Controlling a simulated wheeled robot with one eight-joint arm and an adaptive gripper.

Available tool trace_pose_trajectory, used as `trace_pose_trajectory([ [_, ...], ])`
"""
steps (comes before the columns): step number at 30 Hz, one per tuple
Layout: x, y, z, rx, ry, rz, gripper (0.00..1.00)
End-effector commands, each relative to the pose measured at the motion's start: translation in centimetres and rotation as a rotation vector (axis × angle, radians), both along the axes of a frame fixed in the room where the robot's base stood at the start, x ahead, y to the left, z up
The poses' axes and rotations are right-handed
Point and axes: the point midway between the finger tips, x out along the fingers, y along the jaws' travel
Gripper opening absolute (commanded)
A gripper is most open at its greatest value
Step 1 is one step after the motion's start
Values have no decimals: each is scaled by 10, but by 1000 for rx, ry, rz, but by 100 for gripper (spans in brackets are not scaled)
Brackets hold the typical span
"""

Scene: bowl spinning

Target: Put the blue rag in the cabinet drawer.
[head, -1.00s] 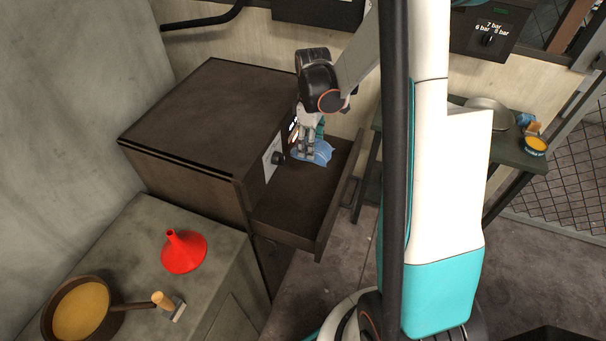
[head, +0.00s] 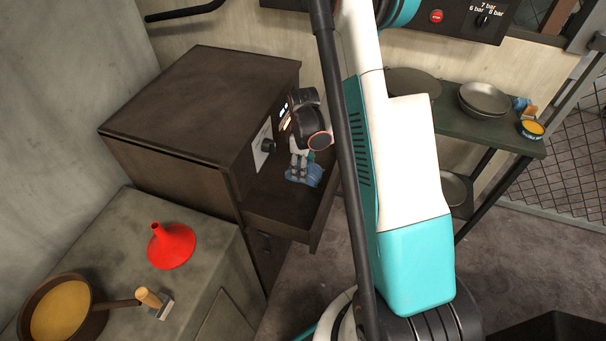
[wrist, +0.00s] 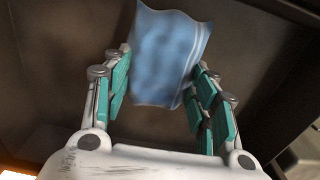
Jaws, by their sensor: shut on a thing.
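The blue rag (head: 308,176) is in my gripper (head: 298,171), over the open cabinet drawer (head: 275,213). In the wrist view the rag (wrist: 168,50) hangs between the two teal-padded fingers of my gripper (wrist: 160,75), with dark drawer surfaces around it. My gripper is shut on the rag. The drawer is pulled out from the dark brown cabinet (head: 205,95); its right end is hidden behind my arm. I cannot tell whether the rag touches the drawer floor.
A grey counter (head: 105,235) at lower left holds a red funnel (head: 172,246) and a pan (head: 62,308). A green table (head: 450,120) with pans (head: 484,98) stands at right. The cabinet top is clear.

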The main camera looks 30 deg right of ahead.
Motion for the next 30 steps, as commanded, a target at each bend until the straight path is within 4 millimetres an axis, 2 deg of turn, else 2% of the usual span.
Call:
trace_pose_trajectory([
  [7, 0, 0, -36, 0, 0, 0, 27],
  [20, 0, 0, -42, 0, 0, 0, 27],
  [21, 0, 0, -40, 0, 0, 0, 62],
  [22, 0, 0, -40, 0, 0, 0, 68],
  [23, 0, 0, -40, 0, 0, 0, 73],
  [30, 0, 0, -40, 0, 0, 0, 73],
])
